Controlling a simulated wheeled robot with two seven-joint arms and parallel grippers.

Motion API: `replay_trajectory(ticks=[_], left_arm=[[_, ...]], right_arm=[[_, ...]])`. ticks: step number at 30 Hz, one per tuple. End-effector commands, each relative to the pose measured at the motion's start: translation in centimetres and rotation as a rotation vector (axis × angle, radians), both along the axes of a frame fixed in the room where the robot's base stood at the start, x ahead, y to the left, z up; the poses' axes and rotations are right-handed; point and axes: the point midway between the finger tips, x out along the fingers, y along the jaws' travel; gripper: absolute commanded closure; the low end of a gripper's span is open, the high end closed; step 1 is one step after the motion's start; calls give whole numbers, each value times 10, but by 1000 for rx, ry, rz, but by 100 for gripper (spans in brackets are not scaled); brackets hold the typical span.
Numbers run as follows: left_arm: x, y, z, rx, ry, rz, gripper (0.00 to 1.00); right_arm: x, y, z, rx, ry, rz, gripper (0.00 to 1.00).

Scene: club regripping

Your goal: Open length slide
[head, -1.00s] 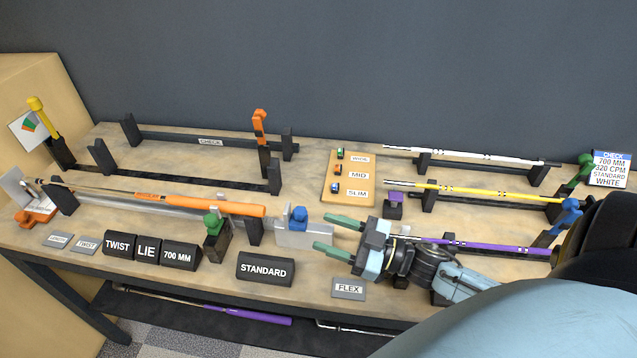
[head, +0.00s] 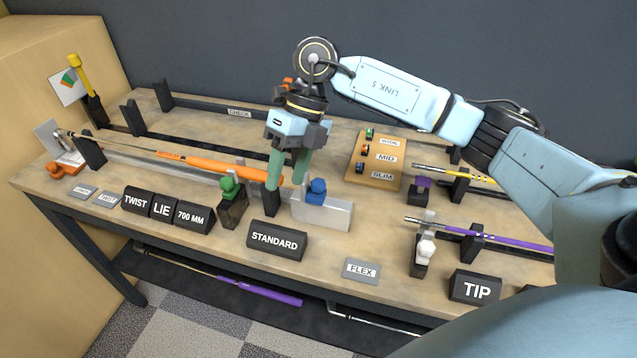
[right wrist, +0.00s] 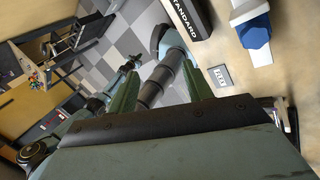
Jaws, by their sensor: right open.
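The light grey slide block (head: 335,213) with a blue knob (head: 317,190) stands at the right end of the orange-gripped club (head: 215,168). I cannot tell for sure that this is the length slide. A green knob (head: 229,188) on a black post stands to its left. My right gripper (head: 286,183) points down, open and empty, between the two knobs near the club's butt end. In the right wrist view its fingers (right wrist: 160,82) are apart, with the blue knob (right wrist: 256,32) at upper right.
Black signs including STANDARD (head: 277,241) and a grey FLEX plate (head: 361,271) line the front edge. A small wooden board (head: 372,172) with sliders stands behind right. Purple (head: 490,232) and yellow (head: 475,178) clubs rest at right, partly behind my arm.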

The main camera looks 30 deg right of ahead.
Motion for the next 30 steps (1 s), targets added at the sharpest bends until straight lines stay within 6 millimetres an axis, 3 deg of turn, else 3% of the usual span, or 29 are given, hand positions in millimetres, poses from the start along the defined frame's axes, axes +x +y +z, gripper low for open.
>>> replay_trajectory(ticks=[3, 6, 13, 17, 30], left_arm=[[0, 0, -8, 0, 0, 0, 100], [0, 0, -11, 0, 0, 0, 100], [0, 0, -12, 0, 0, 0, 100], [0, 0, -11, 0, 0, 0, 100], [0, 0, -5, 0, 0, 0, 100]], right_arm=[[20, -38, 20, -212, -94, 25, 50], [30, -63, 35, -342, -139, 24, 50], [36, -85, 47, -454, -170, 21, 50], [36, -85, 33, -454, -169, 21, 50], [35, -84, -55, -450, -169, 22, 50]])
